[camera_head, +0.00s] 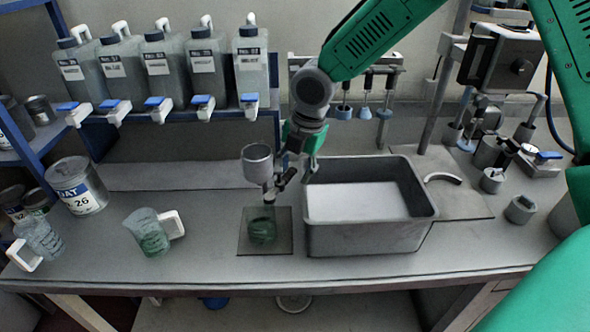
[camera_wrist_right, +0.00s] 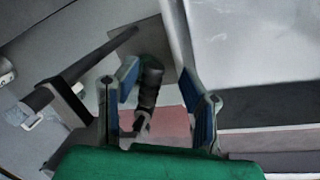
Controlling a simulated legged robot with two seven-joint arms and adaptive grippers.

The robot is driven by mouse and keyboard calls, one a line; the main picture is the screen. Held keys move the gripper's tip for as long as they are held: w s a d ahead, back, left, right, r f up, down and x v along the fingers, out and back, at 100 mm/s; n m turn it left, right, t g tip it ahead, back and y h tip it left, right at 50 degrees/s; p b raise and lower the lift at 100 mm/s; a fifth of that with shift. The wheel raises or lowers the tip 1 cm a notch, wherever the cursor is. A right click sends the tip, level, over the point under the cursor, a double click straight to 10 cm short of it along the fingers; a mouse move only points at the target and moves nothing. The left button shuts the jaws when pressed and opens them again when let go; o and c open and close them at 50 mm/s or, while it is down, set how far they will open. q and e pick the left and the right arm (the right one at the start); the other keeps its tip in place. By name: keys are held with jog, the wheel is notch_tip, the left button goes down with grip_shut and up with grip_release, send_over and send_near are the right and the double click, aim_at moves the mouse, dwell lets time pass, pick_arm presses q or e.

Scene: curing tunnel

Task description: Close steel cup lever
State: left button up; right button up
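The steel cup (camera_head: 257,162) stands above a small dark mat, with a valve-like fitting under it over a green-tinted glass (camera_head: 262,228). Its dark lever (camera_head: 287,179) sticks out to the right of the fitting and slants upward. My right gripper (camera_head: 303,160) is just above and right of the lever, pointing down. In the right wrist view, the lever's dark handle (camera_wrist_right: 151,82) shows between the two blue-padded fingers of the right gripper (camera_wrist_right: 165,100). The fingers are apart, with gaps beside the handle. The cup is not clearly visible there. My left gripper is not in view.
A grey open tub (camera_head: 318,238) stands right of the mat (camera_head: 245,245), close to my right gripper. A glass jug (camera_head: 147,232) is at left. Several jugs with taps (camera_head: 200,65) line a shelf behind. The bench between jug and mat is clear.

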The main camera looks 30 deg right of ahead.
jog(key=shift+a+r, duration=0.1)
jog(key=shift+a, duration=0.9)
jog(key=shift+a+r, duration=0.1)
jog(key=shift+a, duration=0.1)
jog(key=c, duration=0.3)
grip_shut()
jog(key=shift+w+d, duration=0.15)
jog(key=shift+d, duration=0.5)
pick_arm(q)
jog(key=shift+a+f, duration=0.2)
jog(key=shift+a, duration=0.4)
pick_arm(e)
jog(key=shift+a, duration=0.1)
